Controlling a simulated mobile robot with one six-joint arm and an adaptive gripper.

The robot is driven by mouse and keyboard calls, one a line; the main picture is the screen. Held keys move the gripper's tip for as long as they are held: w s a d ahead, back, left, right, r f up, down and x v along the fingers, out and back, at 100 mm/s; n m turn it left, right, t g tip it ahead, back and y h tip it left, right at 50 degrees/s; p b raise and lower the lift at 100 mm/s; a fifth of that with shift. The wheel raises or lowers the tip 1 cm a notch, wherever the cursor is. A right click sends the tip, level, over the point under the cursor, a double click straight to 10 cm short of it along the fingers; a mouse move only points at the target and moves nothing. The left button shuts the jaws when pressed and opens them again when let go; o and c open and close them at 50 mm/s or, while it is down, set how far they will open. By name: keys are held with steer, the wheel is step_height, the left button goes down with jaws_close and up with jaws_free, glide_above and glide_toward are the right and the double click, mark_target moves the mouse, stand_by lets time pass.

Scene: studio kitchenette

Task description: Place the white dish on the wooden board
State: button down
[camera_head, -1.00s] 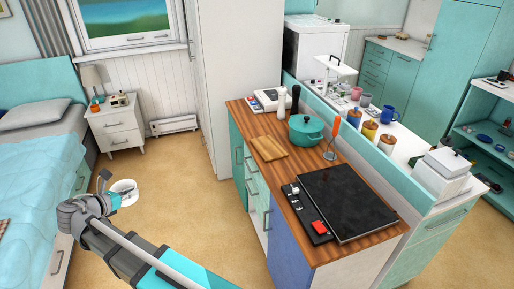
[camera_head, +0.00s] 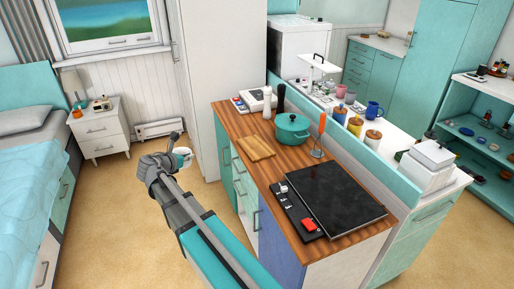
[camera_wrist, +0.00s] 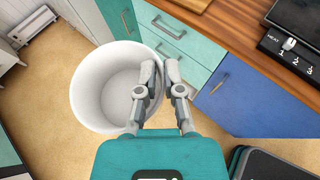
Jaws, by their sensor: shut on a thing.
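The white dish (camera_wrist: 103,82) is round and deep, and it looks empty in the wrist view. My gripper (camera_wrist: 162,72) is shut on its right rim, one finger inside and one outside. The wooden board (camera_head: 256,148) lies bare on the counter's left part, to the right of the dish. The board's edge also shows at the top of the wrist view (camera_wrist: 191,4).
On the wooden counter (camera_head: 287,165), a teal pot (camera_head: 292,129) and a dark grinder (camera_head: 280,98) stand behind the board. A black hob (camera_head: 334,193) lies in front of it. A tall white cabinet (camera_head: 222,80) rises beyond the counter's far end. Drawers (camera_wrist: 170,33) face the dish.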

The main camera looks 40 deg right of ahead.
steer(key=s+d, duration=0.3)
steer(key=d, duration=1.3)
steer(key=s+d+f+m+b, duration=0.1)
steer(key=s+d, duration=0.2)
steer(key=d, duration=1.4)
steer(key=shift+s+f+g+h, duration=0.15)
steer(key=shift+s+g+h, duration=0.15)
steer(key=shift+s+g, duration=0.1)
steer(key=shift+w, duration=0.1)
steer(key=w+d+f+b, duration=0.1)
steer(key=w+f+b, duration=0.2)
steer(key=w, duration=0.1)
steer(key=w+d+f+b, duration=0.1)
steer(key=w+f+b, duration=0.2)
steer(key=w, duration=0.1)
steer(key=w+d+f+b, duration=0.1)
steer(key=w+f+b, duration=0.2)
steer(key=w, duration=0.1)
steer(key=shift+w+d, duration=0.3)
steer(key=shift+d, duration=0.1)
steer(key=shift+f+b, duration=0.1)
steer(key=shift+b, duration=0.2)
